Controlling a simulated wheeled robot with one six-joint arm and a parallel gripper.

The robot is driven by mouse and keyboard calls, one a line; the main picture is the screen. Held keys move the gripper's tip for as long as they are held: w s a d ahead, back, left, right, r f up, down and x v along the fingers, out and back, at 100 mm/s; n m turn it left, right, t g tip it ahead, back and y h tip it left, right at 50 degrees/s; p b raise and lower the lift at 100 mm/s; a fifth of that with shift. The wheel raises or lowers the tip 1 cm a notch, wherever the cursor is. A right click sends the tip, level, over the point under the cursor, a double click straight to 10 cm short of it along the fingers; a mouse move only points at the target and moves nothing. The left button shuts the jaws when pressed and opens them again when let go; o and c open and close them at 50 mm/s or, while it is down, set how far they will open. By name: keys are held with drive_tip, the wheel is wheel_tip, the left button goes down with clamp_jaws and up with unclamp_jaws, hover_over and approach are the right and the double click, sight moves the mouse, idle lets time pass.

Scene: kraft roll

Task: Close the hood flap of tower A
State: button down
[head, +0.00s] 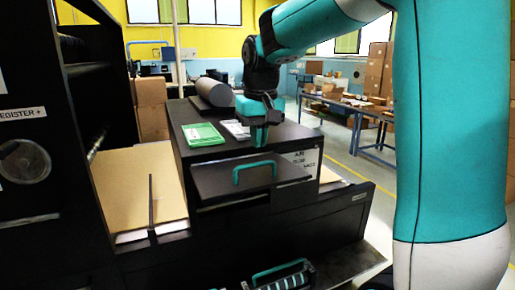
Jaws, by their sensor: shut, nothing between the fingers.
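The dark hood flap (215,181) sticks out from the front of the black tower (222,155), tilted outward, with a teal handle (255,165) on it. A white label (304,159) with black print is on the tower's front, right of the flap; its letters are hard to read. My gripper (260,143) points down at the tower's top front edge, above and behind the handle. It is shut and holds nothing. Whether its tips touch the tower or flap cannot be told.
Kraft sheets (140,183) lie at left beside a tall black machine (30,150). A lower unit with another teal handle (279,270) is in front.

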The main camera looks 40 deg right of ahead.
sight(258, 163)
drive_tip(key=shift+w+f+p, duration=0.2)
drive_tip(key=shift+f+p, duration=0.4)
drive_tip(key=shift+f, duration=1.55)
drive_tip(key=shift+f, duration=0.15)
